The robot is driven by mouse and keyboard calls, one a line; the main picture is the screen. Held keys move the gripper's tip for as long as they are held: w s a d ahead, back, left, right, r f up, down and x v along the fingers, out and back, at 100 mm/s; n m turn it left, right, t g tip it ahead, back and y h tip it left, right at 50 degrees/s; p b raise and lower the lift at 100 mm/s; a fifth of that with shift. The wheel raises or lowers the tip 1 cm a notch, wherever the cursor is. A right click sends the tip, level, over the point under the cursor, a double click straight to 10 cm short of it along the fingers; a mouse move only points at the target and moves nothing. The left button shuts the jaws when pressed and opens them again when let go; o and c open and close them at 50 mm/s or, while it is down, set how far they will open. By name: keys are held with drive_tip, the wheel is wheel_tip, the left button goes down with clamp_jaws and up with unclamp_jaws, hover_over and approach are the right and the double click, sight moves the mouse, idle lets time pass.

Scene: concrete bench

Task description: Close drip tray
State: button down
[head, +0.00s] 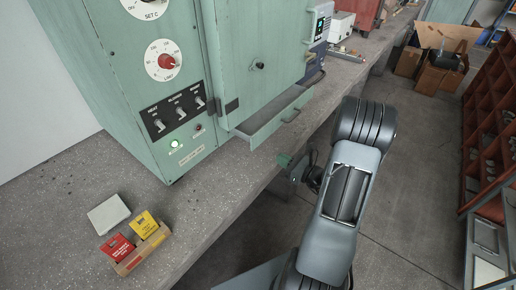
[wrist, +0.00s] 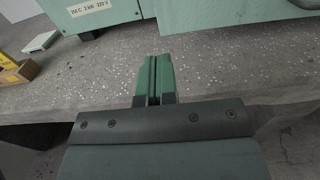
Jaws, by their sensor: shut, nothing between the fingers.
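The drip tray (head: 274,119) is a pale green drawer at the bottom of the green oven (head: 170,75).
The concrete bench (head: 215,190) has a box with red and yellow packets (head: 140,248) and a white block (head: 108,214) at the left. Cardboard boxes (head: 437,72) and a red shelf (head: 490,120) stand across the floor.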

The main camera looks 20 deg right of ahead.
sight(253, 144)
drive_tip(key=x, duration=1)
drive_tip(key=shift+w+a, duration=0.25)
drive_tip(key=shift+w, duration=0.1)
